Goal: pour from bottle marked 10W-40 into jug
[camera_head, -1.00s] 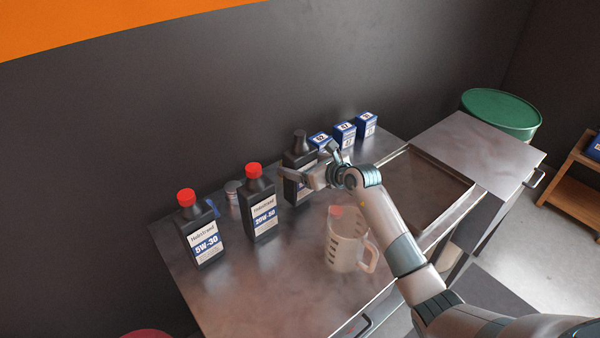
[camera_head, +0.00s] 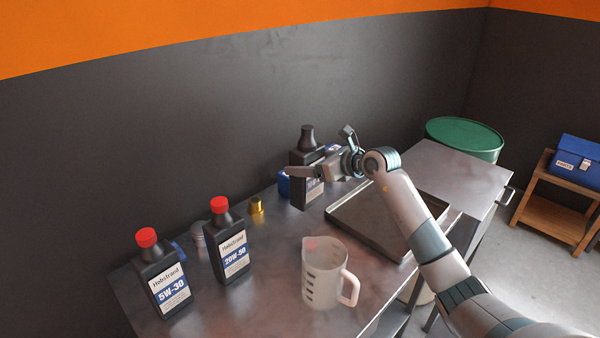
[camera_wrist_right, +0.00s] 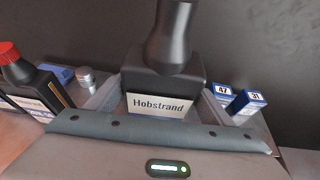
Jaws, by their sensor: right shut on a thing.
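A black bottle (camera_head: 308,160) with a dark neck and no red cap is upright in my right gripper (camera_head: 318,172). The gripper is shut on it, and it appears raised above the bench. In the right wrist view its label (camera_wrist_right: 160,105) reads "Hobstrand"; the grade below is hidden by my gripper, so I cannot read 10W-40. The clear jug (camera_head: 322,278), with dark graduation marks and a handle on its right, stands upright on the bench, nearer and apart from the bottle. My left gripper is not in view.
Red-capped bottles marked 5W-30 (camera_head: 162,280) and 20W-50 (camera_head: 229,245) stand left of the jug. A gold fitting (camera_head: 256,206) lies behind. Small blue boxes, 47 (camera_wrist_right: 222,92) and 31 (camera_wrist_right: 248,102), stand beyond my gripper. A shallow tray (camera_head: 345,222) lies right.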

